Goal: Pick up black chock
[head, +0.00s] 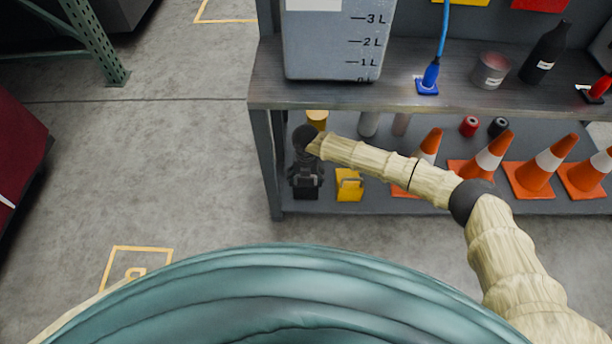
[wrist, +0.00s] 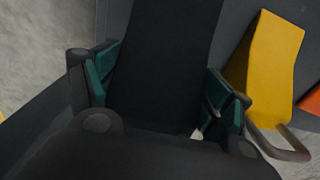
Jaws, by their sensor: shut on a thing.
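The black chock (wrist: 168,65) is a dark wedge between the two teal-padded fingers of my gripper (wrist: 165,92) in the wrist view. The fingers are shut on its two sides. In the head view my gripper (head: 305,174) is over the left end of the lower shelf, with the black chock (head: 306,192) under it. Much of the chock is hidden by the gripper. I cannot tell whether the chock still touches the shelf.
A yellow chock (head: 349,185) with a metal handle stands just right of the black one; it also shows in the wrist view (wrist: 262,70). Orange cones (head: 490,158) stand further right. The upper shelf (head: 400,92) hangs above my arm. Open floor (head: 200,180) lies left of the rack.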

